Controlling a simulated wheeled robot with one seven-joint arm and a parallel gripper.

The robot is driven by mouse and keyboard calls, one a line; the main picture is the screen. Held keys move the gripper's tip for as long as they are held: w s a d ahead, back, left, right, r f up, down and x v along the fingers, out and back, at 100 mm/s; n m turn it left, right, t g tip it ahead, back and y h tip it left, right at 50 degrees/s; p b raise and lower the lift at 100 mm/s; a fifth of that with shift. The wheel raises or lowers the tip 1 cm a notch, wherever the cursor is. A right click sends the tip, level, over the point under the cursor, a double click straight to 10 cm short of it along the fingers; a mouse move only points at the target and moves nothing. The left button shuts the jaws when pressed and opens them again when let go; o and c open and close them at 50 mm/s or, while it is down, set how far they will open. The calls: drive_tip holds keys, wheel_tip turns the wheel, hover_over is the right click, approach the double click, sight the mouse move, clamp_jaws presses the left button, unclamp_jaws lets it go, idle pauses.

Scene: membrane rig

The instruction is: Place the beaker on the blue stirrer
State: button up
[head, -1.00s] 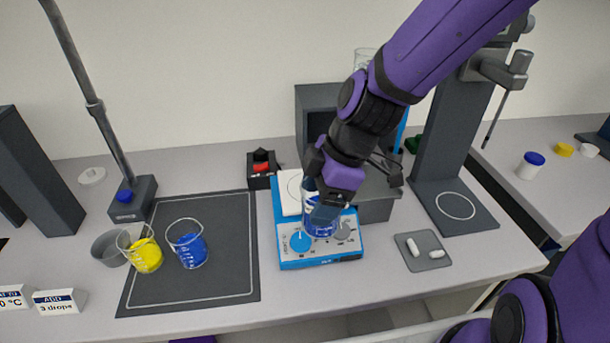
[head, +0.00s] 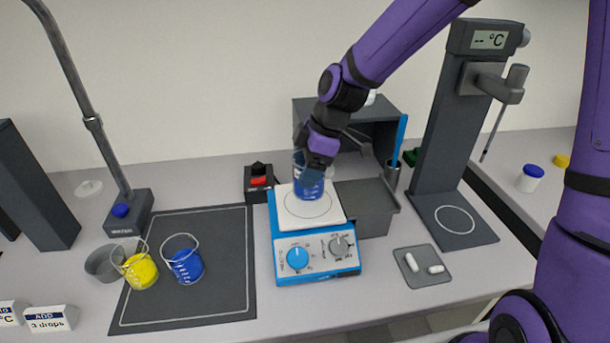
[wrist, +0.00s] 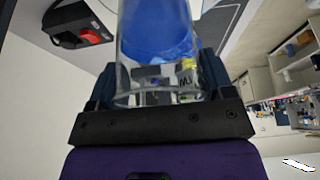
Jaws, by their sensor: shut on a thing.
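A clear beaker (head: 308,186) with blue liquid is held in my gripper (head: 314,160), over the white top plate of the blue stirrer (head: 285,253). The plate's circle mark shows just below the beaker. I cannot tell whether the beaker's base touches the plate. In the wrist view the beaker (wrist: 158,45) stands between the two dark fingers of my gripper (wrist: 158,85), which are shut on its sides. The stirrer's two knobs face the front.
Two other beakers, one yellow (head: 140,271) and one blue (head: 187,266), stand on the dark mat (head: 220,300) at left. A red-switch box (head: 259,182) stands behind the stirrer, and a grey bin (head: 365,215) is close at its right. A tray with white bars (head: 421,281) lies front right.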

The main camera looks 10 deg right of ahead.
drive_tip(key=shift+w, duration=0.45)
drive_tip(key=shift+w+f, duration=0.25)
drive_tip(key=shift+f, duration=1.6)
drive_tip(key=shift+f, duration=0.1)
drive_tip(key=o, duration=1.1)
drive_tip(key=shift+c, duration=0.2)
